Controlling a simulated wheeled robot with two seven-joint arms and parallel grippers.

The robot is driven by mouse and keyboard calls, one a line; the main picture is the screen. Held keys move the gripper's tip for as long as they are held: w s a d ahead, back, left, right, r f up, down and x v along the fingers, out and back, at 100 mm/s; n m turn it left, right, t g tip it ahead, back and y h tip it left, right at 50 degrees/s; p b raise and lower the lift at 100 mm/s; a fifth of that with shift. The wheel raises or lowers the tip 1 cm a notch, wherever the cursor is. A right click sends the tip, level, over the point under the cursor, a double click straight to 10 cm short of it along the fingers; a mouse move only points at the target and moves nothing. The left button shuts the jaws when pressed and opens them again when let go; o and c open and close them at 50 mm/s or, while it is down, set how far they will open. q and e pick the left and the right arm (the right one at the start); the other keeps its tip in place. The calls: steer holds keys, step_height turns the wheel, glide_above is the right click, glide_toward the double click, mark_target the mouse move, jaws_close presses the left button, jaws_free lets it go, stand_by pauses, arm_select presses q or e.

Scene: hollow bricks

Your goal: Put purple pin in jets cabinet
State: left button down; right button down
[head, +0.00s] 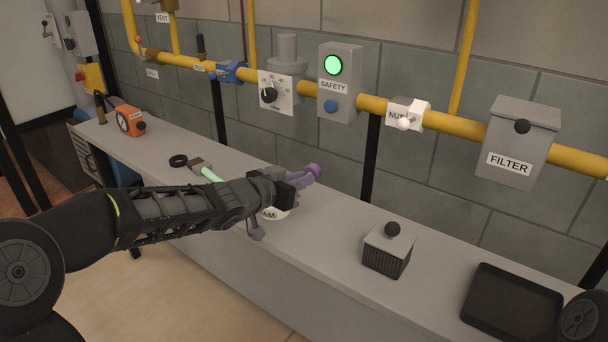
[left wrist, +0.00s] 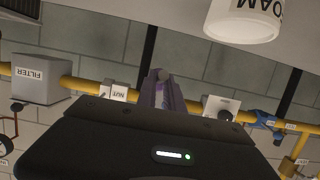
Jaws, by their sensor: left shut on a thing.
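My left gripper (head: 300,180) is shut on the purple pin (head: 313,170) and holds it over the grey counter. The pin's round knob sticks out past the fingertips; the rest is partly hidden by the gripper. In the left wrist view the purple pin (left wrist: 161,91) stands upright in the picture, in front of my wrist. I cannot make out a label reading jets on any cabinet. My right gripper is not in view.
A white tub (head: 272,214) marked "AM" is partly hidden below my left gripper. A yellow pipe (head: 375,104) runs along the wall.

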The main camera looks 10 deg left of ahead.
arm_select(q)
steer(key=shift+n+y, duration=0.4)
steer(key=s+f, duration=0.1)
steer(key=s, duration=0.1)
steer(key=s+f, duration=0.2)
steer(key=s, duration=0.1)
steer(key=s+a+f, duration=0.1)
steer(key=s, duration=0.1)
steer(key=shift+s+f, duration=0.25)
steer(key=shift+f, duration=0.05)
steer(key=shift+s+a+f, duration=0.1)
steer(key=shift+s+f, duration=0.05)
steer(key=shift+s, duration=0.1)
